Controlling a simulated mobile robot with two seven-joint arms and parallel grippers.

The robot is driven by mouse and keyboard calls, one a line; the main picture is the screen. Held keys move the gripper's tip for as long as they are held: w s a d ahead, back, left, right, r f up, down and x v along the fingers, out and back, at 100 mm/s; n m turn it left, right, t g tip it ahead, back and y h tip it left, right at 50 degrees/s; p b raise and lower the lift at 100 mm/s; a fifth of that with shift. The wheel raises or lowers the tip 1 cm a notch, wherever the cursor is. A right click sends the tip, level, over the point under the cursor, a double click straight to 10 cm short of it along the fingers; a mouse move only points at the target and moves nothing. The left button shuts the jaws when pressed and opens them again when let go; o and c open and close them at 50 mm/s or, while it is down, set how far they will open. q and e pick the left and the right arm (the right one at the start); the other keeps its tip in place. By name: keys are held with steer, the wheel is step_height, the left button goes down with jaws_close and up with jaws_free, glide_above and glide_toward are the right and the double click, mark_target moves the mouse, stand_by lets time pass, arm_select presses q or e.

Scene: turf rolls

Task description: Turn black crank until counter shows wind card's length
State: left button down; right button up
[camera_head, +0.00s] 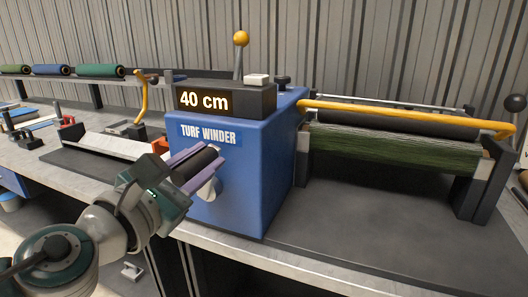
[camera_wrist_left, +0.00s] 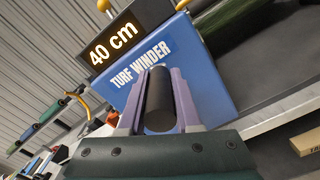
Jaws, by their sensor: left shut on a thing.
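The blue turf winder (camera_head: 240,185) stands on the bench, and its counter (camera_head: 204,100) reads 40 cm. The counter also shows in the left wrist view (camera_wrist_left: 113,38). The black crank's handle (camera_wrist_left: 159,104) sticks out from the winder's front. My left gripper (camera_head: 195,166) is shut on this handle, with a purple finger on each side of it. The rest of the crank is mostly hidden by the gripper. Green turf (camera_head: 400,145) lies around the roller to the right of the winder. I cannot make out a wind card in either view. My right gripper is not in view.
A yellow bar (camera_head: 400,112) runs in front of the roller, and a yellow-knobbed lever (camera_head: 240,40) rises behind the counter. Turf rolls (camera_head: 52,70) lie on a back shelf at left. A light box with partial lettering (camera_wrist_left: 308,138) shows at the wrist view's right edge.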

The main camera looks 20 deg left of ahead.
arm_select(q)
steer(key=shift+f, duration=0.1)
stand_by(0.3)
steer(key=c, duration=0.6)
jaws_free()
steer(key=s, duration=1)
steer(key=shift+a, duration=0.35)
